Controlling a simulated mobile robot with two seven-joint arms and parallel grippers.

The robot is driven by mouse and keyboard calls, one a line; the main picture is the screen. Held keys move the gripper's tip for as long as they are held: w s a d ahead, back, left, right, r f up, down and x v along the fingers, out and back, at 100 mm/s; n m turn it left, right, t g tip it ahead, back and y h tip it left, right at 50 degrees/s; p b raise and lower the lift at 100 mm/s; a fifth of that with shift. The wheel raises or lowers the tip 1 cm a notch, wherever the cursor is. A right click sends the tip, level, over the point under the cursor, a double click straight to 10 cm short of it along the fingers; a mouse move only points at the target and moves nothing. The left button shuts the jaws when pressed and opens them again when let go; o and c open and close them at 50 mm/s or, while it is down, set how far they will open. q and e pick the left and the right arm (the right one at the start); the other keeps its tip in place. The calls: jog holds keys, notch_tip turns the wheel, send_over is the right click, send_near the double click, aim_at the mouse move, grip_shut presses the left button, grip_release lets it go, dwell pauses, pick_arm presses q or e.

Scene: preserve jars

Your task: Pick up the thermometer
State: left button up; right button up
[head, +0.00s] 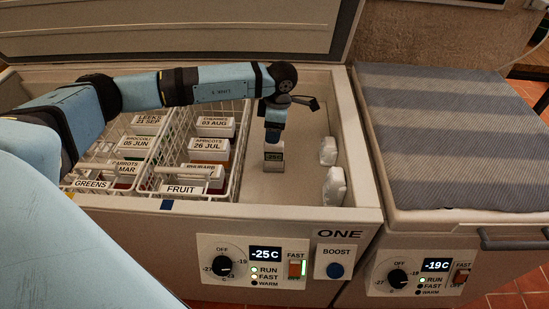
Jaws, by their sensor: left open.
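The thermometer (273,164) is a small pale block with a dark display showing green digits. It stands upright on the floor of the open chest freezer marked ONE (300,210), right of the baskets. My left gripper (273,147) points down at the top of the thermometer, its jaws open. The fingertips are too small to tell whether they are around the thermometer or just above it. My right gripper is not in view.
Wire baskets labelled GREENS (92,186) and FRUIT (182,190) hold labelled boxes left of the thermometer. Two white lumps (328,151) line the freezer's right wall. A striped cover (440,135) lies on the closed freezer at right. The floor around the thermometer is mostly clear.

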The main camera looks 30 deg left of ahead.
aim_at(273, 150)
pick_arm(q)
notch_tip(273, 150, down, 3)
jog(key=shift+s+a+f, duration=0.1)
jog(key=shift+a+f, duration=0.05)
jog(key=shift+f, duration=2.8)
jog(key=c, duration=1)
